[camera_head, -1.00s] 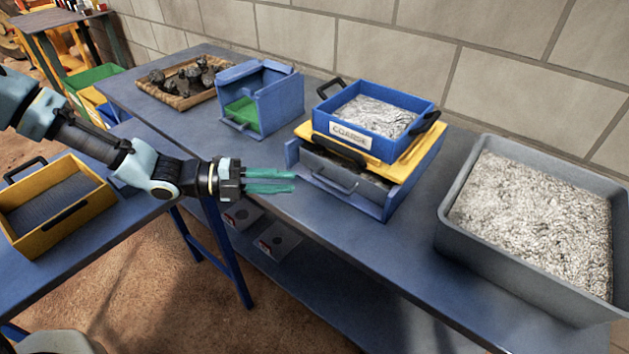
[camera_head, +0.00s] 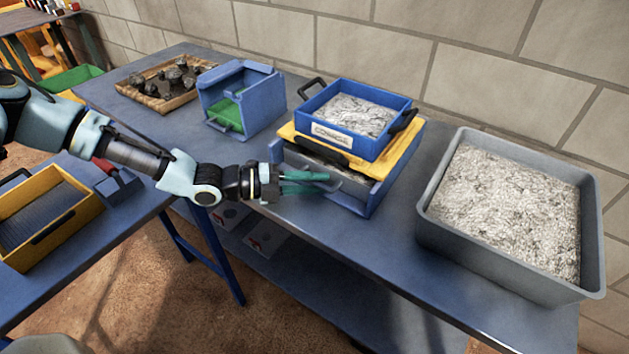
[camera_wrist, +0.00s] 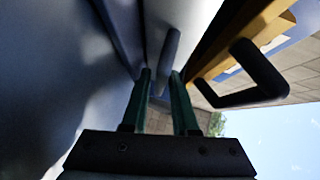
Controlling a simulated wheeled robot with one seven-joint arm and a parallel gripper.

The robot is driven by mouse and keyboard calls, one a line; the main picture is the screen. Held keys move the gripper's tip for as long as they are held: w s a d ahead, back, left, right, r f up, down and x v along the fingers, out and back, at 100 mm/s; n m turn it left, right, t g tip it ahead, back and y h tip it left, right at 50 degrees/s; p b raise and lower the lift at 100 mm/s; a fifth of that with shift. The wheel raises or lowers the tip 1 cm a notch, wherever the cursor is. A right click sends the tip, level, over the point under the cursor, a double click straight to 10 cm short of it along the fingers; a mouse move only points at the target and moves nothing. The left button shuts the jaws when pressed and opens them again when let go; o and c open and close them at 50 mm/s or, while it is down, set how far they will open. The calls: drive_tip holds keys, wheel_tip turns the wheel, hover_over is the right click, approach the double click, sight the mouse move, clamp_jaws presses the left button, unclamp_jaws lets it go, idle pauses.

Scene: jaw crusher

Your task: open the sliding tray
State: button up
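The sliding tray (camera_head: 345,183) sits low in a blue frame (camera_head: 377,196), under a yellow sieve layer (camera_head: 388,162) and a blue box labelled COARSE (camera_head: 372,144). My gripper (camera_head: 328,182) is in front of the tray, its green fingers partly covering the tray's front and handle in the head view. In the wrist view, my gripper (camera_wrist: 162,72) has its two fingers apart, with a grey bar handle (camera_wrist: 171,48) lying ahead of and between the tips. I cannot tell whether the fingers touch it.
A black handle (camera_wrist: 255,80) juts out close to the right of the fingers in the wrist view. A large grey bin (camera_head: 433,233) of crushed material stands right on the blue bench (camera_head: 330,240). A blue box with green inside (camera_head: 262,105) stands left. A yellow tray (camera_head: 72,222) is on the near-left table.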

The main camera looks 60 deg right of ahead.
drive_tip(key=shift+c, duration=0.4)
clamp_jaws()
idle(0.9)
